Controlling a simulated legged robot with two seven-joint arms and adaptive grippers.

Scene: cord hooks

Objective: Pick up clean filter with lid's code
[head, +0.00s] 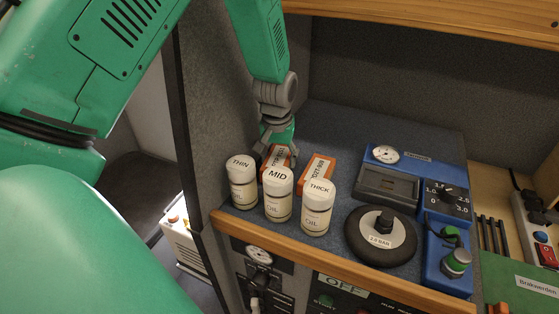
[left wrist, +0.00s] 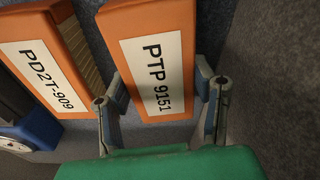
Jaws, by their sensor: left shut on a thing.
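Two orange box-shaped filters stand side by side on the dark worktop behind the oil bottles. The left filter (head: 275,158) carries a white label, which reads PTP 9151 in the left wrist view (left wrist: 155,75). The right filter (head: 318,172) is labelled PD2T-909, also in the left wrist view (left wrist: 45,72). My left gripper (head: 277,144) reaches down from above and is shut on the PTP 9151 filter, with one finger on each side of it (left wrist: 160,90). The bottles partly hide this filter in the head view. I read no lid code. My right gripper is not in view.
Oil bottles THIN (head: 241,184), MID (head: 278,195) and THICK (head: 317,208) stand in front of the filters. A wooden edge (head: 340,262) runs along the front.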

